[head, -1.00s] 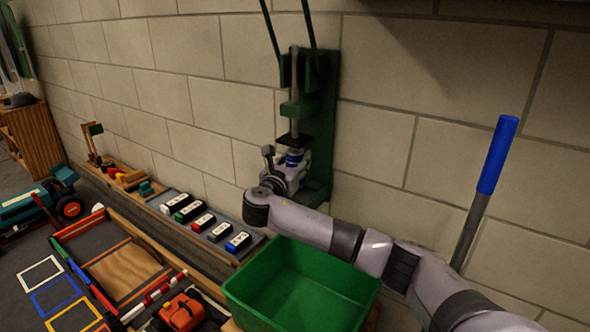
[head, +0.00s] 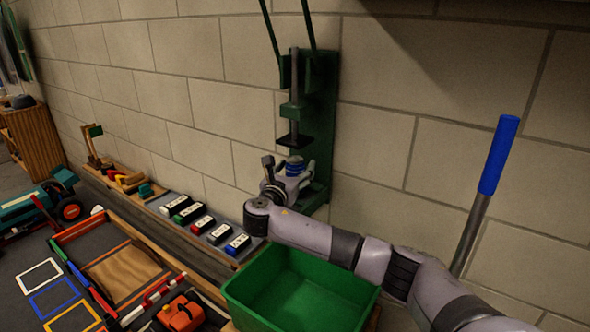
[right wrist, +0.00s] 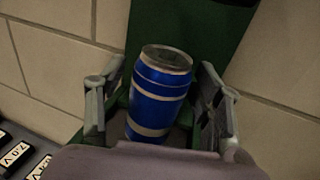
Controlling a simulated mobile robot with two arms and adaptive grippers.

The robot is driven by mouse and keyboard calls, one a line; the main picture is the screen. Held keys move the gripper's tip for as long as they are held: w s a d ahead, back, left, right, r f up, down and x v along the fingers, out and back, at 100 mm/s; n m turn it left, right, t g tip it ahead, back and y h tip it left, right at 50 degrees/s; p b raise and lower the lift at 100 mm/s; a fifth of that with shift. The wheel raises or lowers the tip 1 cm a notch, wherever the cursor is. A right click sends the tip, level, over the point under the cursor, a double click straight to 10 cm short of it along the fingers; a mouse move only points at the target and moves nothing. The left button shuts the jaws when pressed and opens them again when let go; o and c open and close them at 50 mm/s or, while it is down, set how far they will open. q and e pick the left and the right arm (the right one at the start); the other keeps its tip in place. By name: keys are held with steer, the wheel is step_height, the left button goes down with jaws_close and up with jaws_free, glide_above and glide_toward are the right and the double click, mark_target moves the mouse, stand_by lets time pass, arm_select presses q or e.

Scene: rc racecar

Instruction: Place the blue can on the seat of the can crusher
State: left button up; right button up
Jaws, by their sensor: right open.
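The blue can (right wrist: 160,95) with silver bands stands between the two fingers of my right gripper (right wrist: 163,112) in the right wrist view. It leans slightly in that picture. The fingers are open, with a gap visible on each side of the can. In the head view the can's blue upper part (head: 296,165) shows low on the green can crusher (head: 322,110), below its dark press plate (head: 294,141). My right gripper (head: 296,176) is around it there. The can's base and its contact with the seat are hidden. My left gripper is not in view.
A green bin (head: 300,290) stands below my right arm. A blue-handled lever (head: 497,155) rises at the right. Several labelled blocks (head: 205,222) lie on a ledge along the brick wall, left of the crusher.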

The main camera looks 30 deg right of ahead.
steer(key=shift+r, duration=0.15)
steer(key=v, duration=0.2)
steer(key=shift+s+a+p, duration=0.15)
steer(key=shift+a+p, duration=0.15)
steer(key=shift+p, duration=0.05)
arm_select(q)
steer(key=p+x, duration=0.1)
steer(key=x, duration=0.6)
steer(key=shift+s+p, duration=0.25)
steer(key=shift+p, duration=0.1)
arm_select(e)
steer(key=v, duration=0.9)
steer(key=shift+s+a, duration=0.15)
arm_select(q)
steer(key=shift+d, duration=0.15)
